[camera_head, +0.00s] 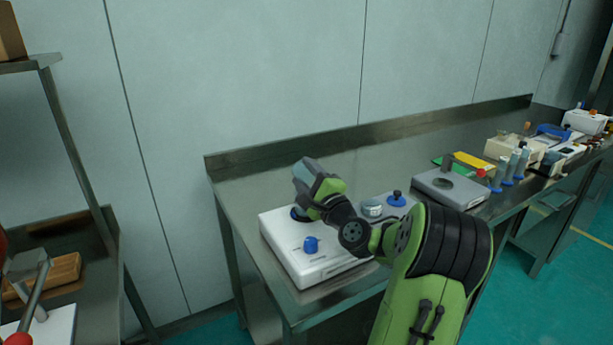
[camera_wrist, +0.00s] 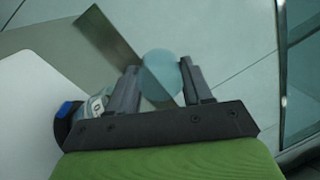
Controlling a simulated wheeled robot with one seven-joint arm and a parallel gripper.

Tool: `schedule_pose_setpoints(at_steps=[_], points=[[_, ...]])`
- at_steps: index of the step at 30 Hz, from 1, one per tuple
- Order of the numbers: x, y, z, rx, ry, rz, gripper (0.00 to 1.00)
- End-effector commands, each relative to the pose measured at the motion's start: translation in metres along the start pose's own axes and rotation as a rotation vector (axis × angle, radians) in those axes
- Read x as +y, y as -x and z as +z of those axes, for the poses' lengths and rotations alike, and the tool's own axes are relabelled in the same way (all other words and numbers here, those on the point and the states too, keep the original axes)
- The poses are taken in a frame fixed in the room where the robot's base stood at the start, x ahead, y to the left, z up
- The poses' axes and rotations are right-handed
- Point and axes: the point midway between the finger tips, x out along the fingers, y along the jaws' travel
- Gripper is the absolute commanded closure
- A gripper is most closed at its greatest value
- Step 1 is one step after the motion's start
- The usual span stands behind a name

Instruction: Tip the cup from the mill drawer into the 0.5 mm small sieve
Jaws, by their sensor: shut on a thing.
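My gripper (camera_wrist: 160,84) is shut on a pale blue-grey cup (camera_wrist: 160,72), which sits between its two fingers. In the head view, my gripper (camera_head: 308,178) is above the left part of a white machine (camera_head: 290,262) on the bench, and the cup is hard to tell apart from the gripper there. In the wrist view, a small clear vessel with a white label and a blue part (camera_wrist: 96,106) is beside the left finger, partly hidden by the gripper. It may be a small sieve; its label is not fully readable. The cup's contents are not visible.
A blue knob (camera_head: 311,245) is on the white machine. A small grey-white container (camera_head: 371,208) and a blue-based piece (camera_head: 397,199) stand to the right. Further along are a grey device (camera_head: 449,188), several blue-based tubes (camera_head: 511,166) and other equipment. The bench's back left is clear.

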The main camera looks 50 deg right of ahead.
Motion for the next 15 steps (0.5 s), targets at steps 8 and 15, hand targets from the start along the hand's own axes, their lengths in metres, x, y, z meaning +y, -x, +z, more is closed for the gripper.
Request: schedule_pose_setpoints(at_steps=[8,15], points=[[-0.0014,-0.0028,0.0026,0.009,0.004,0.039,0.8],[-0.0021,-0.0027,0.0016,0.033,0.008,0.101,0.8]])
